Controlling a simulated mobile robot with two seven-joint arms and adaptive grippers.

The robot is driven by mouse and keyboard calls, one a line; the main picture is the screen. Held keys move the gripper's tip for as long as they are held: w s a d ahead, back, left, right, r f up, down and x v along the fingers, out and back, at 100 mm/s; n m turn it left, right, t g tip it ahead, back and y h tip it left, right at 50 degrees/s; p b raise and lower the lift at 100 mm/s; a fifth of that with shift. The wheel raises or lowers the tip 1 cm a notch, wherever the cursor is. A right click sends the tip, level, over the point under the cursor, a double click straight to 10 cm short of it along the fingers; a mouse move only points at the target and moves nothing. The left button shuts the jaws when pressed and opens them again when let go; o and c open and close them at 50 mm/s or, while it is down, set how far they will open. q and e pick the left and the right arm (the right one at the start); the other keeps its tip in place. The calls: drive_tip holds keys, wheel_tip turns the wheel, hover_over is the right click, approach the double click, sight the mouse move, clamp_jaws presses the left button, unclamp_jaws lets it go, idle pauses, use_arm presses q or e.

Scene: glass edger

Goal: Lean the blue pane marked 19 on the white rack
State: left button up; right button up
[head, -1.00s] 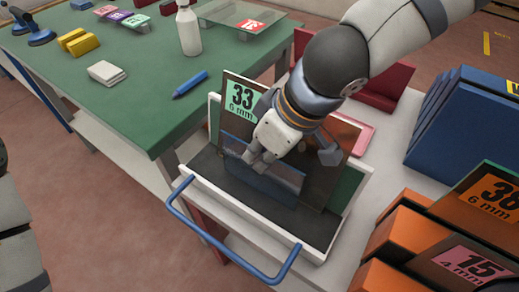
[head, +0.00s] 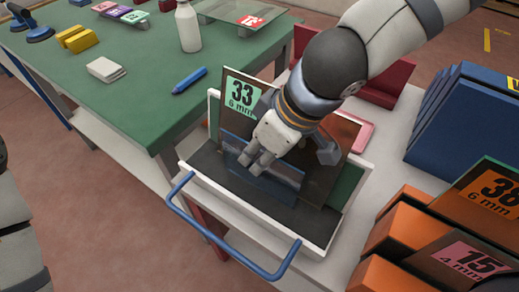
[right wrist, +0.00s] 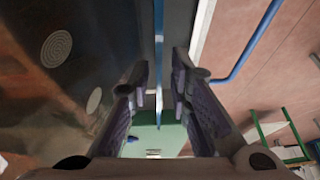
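The white rack (head: 196,177) has a dark base and a blue bar in front. A dark brown pane marked 33, 6 mm (head: 236,120) leans in it. A blue see-through pane (head: 275,190) stands in the rack in front of the 33 pane; no number 19 is readable on it. My right gripper (head: 258,162) is at the blue pane's upper part. In the right wrist view the pane shows as a thin blue edge (right wrist: 159,50) between the two fingers (right wrist: 160,88), with gaps on both sides, so the gripper is open. My left gripper is out of view.
A green table (head: 135,120) at left holds a white bottle (head: 188,27), a blue marker (head: 190,81), white pads (head: 106,70) and yellow blocks (head: 76,39). Orange slots (head: 405,222) with panes 38 and 15 stand at right, below a blue block rack (head: 460,125).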

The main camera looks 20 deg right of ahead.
drive_tip(key=v, duration=1.2)
idle(0.4)
